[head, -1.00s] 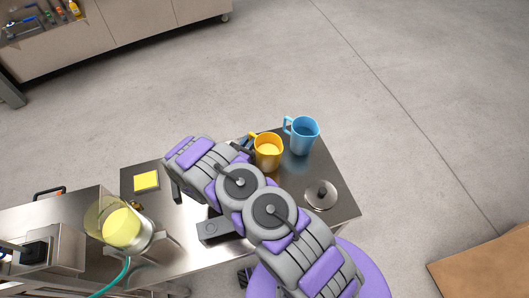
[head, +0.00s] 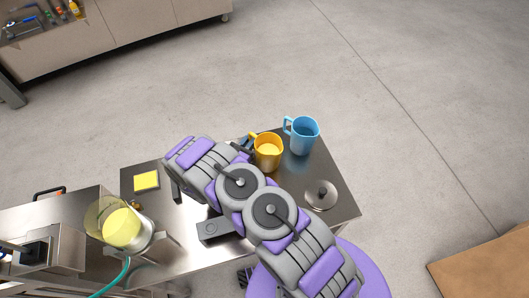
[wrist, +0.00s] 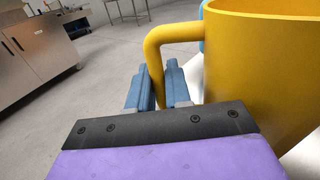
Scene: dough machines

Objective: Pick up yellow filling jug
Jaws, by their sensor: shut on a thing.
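The yellow filling jug (head: 267,153) stands upright on the steel table (head: 330,222), with pale yellow filling inside. In the wrist view the jug (wrist: 250,85) fills the right side, with its handle at its left. My gripper (wrist: 158,88) has its two blue fingers on either side of the lower part of that handle, shut on it. In the head view my arm hides most of the gripper; only a bit of blue finger shows beside the jug.
A blue jug (head: 303,136) stands close to the right of the yellow jug. A round metal lid (head: 321,195) lies near the table's right edge. A yellow square (head: 146,181) and a clear hopper with yellow contents (head: 122,226) are at the left.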

